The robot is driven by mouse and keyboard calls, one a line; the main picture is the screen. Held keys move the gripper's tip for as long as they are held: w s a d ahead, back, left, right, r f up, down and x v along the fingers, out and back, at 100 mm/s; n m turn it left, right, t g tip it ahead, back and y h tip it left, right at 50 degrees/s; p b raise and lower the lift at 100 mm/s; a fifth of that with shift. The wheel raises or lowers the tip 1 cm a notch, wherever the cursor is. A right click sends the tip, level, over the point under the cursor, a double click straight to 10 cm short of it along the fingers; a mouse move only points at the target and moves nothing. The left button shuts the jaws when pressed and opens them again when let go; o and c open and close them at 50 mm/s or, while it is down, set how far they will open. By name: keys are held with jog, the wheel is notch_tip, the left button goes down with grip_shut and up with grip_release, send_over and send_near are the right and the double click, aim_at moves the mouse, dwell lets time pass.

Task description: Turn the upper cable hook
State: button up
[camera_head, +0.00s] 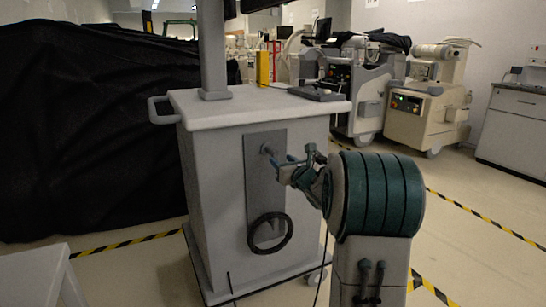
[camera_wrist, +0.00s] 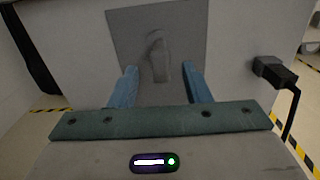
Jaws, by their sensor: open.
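The upper cable hook (camera_head: 267,149) is a small grey peg near the top of a grey plate (camera_head: 262,185) on the side of a white cart. In the wrist view the hook (camera_wrist: 157,56) is a grey upright piece on the plate (camera_wrist: 190,30), between and ahead of the two blue fingers. My gripper (camera_head: 280,170) is open and close to the plate, just beside the hook. In the wrist view my gripper (camera_wrist: 159,67) has empty space between its fingers, and I see no contact with the hook. A black cable ring (camera_head: 270,233) hangs at the plate's lower end.
The white cart (camera_head: 212,190) has a side handle (camera_head: 160,109) and a post. In the wrist view, a black plug (camera_wrist: 272,70) with a cable sits right of the plate. A black-covered cart (camera_head: 90,130) stands left. Other machines (camera_head: 428,100) stand behind.

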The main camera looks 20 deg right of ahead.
aim_at(277, 157)
jog(key=w, duration=0.7)
jog(key=shift+w+a, duration=0.1)
jog(key=shift+w, duration=0.15)
grip_shut()
